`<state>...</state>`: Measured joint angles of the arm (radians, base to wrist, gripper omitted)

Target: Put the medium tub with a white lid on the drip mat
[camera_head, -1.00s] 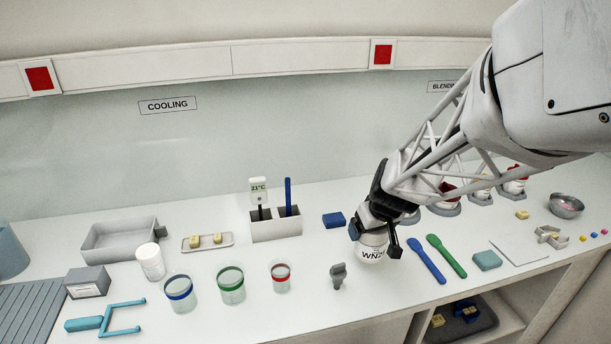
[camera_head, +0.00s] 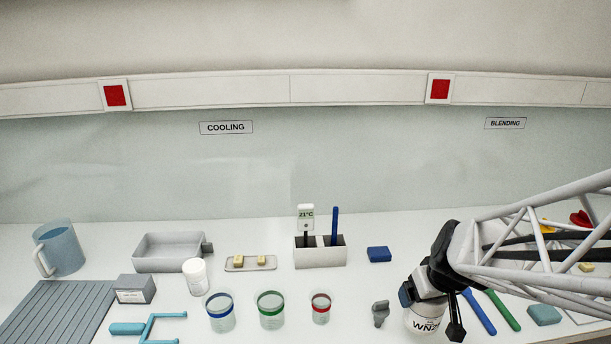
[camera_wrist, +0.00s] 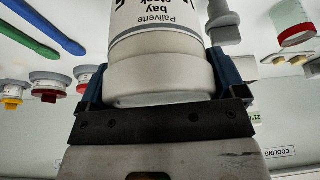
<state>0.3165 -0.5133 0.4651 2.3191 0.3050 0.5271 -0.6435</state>
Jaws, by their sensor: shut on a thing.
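A white tub with a white lid (camera_head: 424,320) and dark lettering is in my gripper (camera_head: 431,310), at the lower right of the head view. The gripper's fingers are shut around the lid end. In the wrist view the tub (camera_wrist: 160,45) fills the middle, with the blue-tipped fingers on both sides of the lid. Whether the tub's base touches the counter cannot be told. The drip mat (camera_head: 52,312) is a grey ribbed panel at the lower left of the head view, with nothing on its visible part.
Between tub and mat stand a grey scoop-like piece (camera_head: 380,314), red (camera_head: 320,308), green (camera_head: 270,310) and blue (camera_head: 220,312) banded beakers, and a smaller white tub (camera_head: 195,277). A grey block (camera_head: 136,289), a turquoise tool (camera_head: 150,328) and a blue jug (camera_head: 62,250) are near the mat.

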